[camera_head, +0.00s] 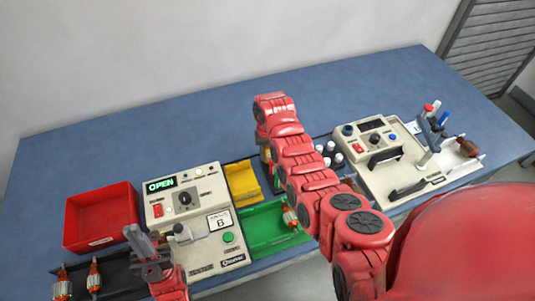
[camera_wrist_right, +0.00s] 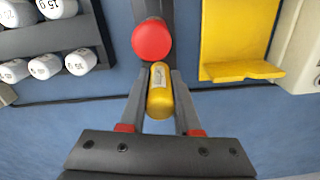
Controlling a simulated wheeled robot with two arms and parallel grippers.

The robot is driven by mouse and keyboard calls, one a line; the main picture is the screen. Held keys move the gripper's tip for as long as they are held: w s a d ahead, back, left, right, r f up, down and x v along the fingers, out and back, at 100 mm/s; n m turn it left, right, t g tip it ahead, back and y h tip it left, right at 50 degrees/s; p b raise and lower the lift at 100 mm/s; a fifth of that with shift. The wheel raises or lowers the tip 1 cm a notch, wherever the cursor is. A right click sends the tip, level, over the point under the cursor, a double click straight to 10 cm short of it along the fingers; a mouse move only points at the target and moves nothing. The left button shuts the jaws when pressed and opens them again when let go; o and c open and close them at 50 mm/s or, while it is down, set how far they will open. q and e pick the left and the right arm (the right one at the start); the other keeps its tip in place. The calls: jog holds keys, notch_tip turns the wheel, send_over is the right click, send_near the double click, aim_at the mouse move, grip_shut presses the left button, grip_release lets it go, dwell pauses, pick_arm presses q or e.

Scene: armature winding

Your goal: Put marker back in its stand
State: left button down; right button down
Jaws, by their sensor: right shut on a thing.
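In the right wrist view a yellow cylinder (camera_wrist_right: 160,92) with a small pale label, which looks like the marker, is between the fingertips of my right gripper (camera_wrist_right: 161,85). The gripper is shut on it. A round red disc (camera_wrist_right: 151,39) shows just beyond the cylinder, over a dark upright strip (camera_wrist_right: 152,8); whether disc and cylinder are joined, I cannot tell. In the head view my right arm hides most of this spot, and a bit of yellow shows under the wrist. My left gripper (camera_head: 147,245) is over the left machine's front left edge; its finger gap is unclear.
A yellow holder (camera_wrist_right: 240,70) is right of the gripper, and a dark rack of white bottles (camera_wrist_right: 45,42) is left. The left machine (camera_head: 205,255), red bin (camera_head: 100,217) and green tray (camera_head: 262,225) fill the front. The table's back is clear.

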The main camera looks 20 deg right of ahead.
aim_at(267, 146)
jog(key=c, duration=0.5)
grip_release()
jog(key=shift+c, duration=0.2)
jog(key=shift+r+b, duration=0.3)
jog(key=shift+r, duration=0.3)
notch_tip(267, 146, up, 4)
jog(key=shift+w+r+b, duration=0.1)
jog(key=shift+r+b, duration=0.1)
jog(key=shift+b, duration=0.7)
notch_tip(267, 146, up, 12)
jog(key=p, duration=0.7)
jog(key=shift+f, duration=0.15)
